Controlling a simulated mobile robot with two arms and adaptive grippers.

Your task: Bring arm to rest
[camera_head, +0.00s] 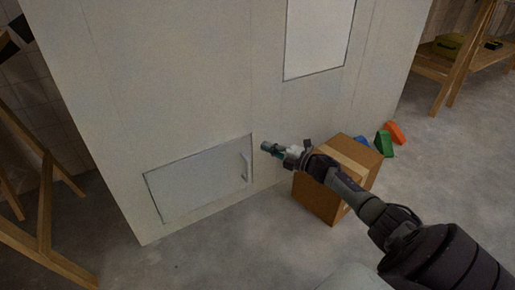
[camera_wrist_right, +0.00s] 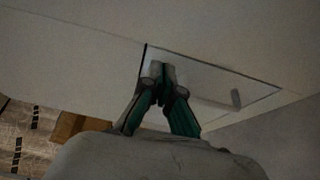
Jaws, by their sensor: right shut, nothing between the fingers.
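My right gripper (camera_head: 268,148) reaches in from the lower right in the head view. It is shut and empty, and its closed fingertips (camera_wrist_right: 163,84) also show in the right wrist view. It is in front of the white wall, just right of a low closed panel (camera_head: 195,182) with a vertical handle (camera_head: 246,167). The gripper appears apart from the handle. The same panel (camera_wrist_right: 210,82) and its handle (camera_wrist_right: 235,98) show behind the fingers in the wrist view. My left gripper is not in view.
A cardboard box (camera_head: 318,200) stands on the floor under my right arm. A second panel (camera_head: 318,38) is higher on the wall. Wooden frames stand at left (camera_head: 45,205) and right (camera_head: 462,60).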

